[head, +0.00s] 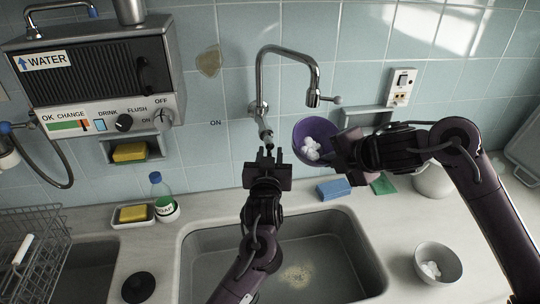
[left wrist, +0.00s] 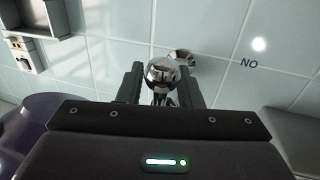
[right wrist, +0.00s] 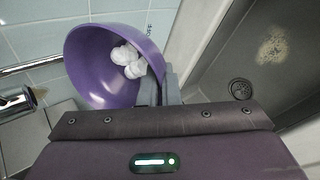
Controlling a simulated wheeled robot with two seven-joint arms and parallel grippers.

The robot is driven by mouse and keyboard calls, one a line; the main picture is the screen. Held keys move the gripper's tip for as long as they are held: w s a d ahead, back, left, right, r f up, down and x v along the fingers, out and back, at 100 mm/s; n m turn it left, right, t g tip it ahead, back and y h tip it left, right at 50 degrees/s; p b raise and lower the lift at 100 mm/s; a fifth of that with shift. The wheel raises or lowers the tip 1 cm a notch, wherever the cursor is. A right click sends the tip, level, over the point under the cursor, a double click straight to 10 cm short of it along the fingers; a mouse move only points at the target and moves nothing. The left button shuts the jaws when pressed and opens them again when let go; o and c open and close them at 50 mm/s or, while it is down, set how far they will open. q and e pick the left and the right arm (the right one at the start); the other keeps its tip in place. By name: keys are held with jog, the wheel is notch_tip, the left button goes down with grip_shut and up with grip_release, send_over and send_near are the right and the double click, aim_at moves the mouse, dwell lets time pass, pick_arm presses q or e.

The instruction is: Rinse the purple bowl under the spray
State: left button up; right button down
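The purple bowl (head: 299,132) is held by its rim in my right gripper (head: 330,151), above the back edge of the sink, with several white lumps inside. In the right wrist view the bowl (right wrist: 85,70) shows its open inside, and the fingers (right wrist: 160,92) are closed on its wall. The chrome tap (head: 314,75) has its spout above the bowl in the head view; no water shows. My left gripper (head: 268,157) is at the tap's lower handle (head: 266,134). In the left wrist view its fingers are apart, with the chrome handle (left wrist: 160,72) between them; contact is unclear.
The grey sink (head: 372,262) lies below my arms. A white bowl of lumps (head: 448,277) stands right of it. A blue sponge (head: 333,188) and green cloth (head: 383,184) lie behind. A soap bottle (head: 160,194), sponge dish (head: 133,214) and wire rack (head: 28,250) are left.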

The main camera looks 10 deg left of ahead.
pick_arm(q)
grip_shut()
dwell(0.3)
jog(key=shift+s+a+f+m+g, duration=0.1)
jog(key=shift+s+a+m+g, duration=0.2)
jog(key=shift+m, duration=0.5)
jog(key=shift+s+a+f+m+g, duration=0.1)
jog(key=shift+a+m+g, duration=0.2)
jog(key=shift+m, duration=0.5)
grip_release()
jog(key=shift+w+r, duration=0.1)
jog(key=shift+r, duration=0.05)
